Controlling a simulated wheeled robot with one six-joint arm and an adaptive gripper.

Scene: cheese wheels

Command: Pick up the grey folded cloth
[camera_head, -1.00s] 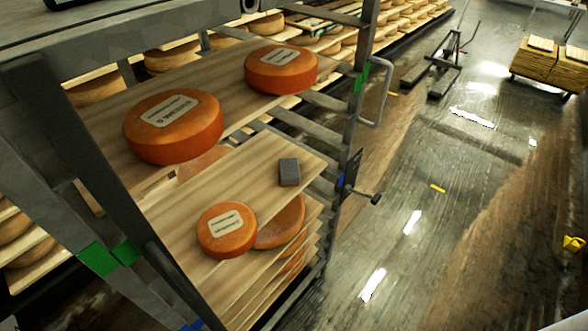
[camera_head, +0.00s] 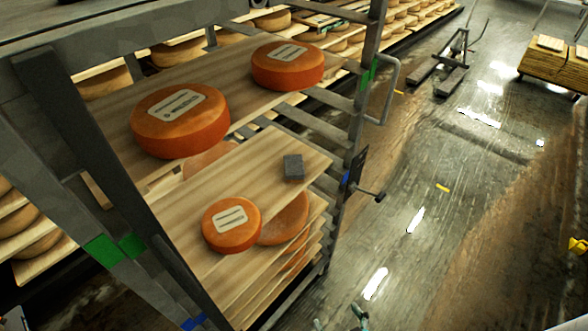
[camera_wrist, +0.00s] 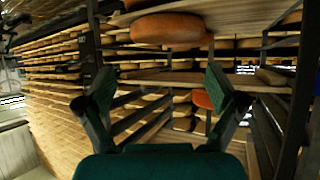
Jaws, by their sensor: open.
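The grey folded cloth (camera_head: 293,167) is a small dark grey block shape. In the head view it lies flat on the lower pulled-out wooden board (camera_head: 265,160), near its far right corner. I cannot make it out in the wrist view. My gripper (camera_wrist: 160,95) has its two dark green fingers spread wide with nothing between them in the wrist view. In the head view, only greenish tips of my gripper (camera_head: 340,322) show at the bottom edge, well apart from the cloth and nearer the camera.
An orange cheese wheel (camera_head: 231,225) shares the cloth's board. Two larger wheels (camera_head: 180,122) (camera_head: 288,66) sit on the upper board.

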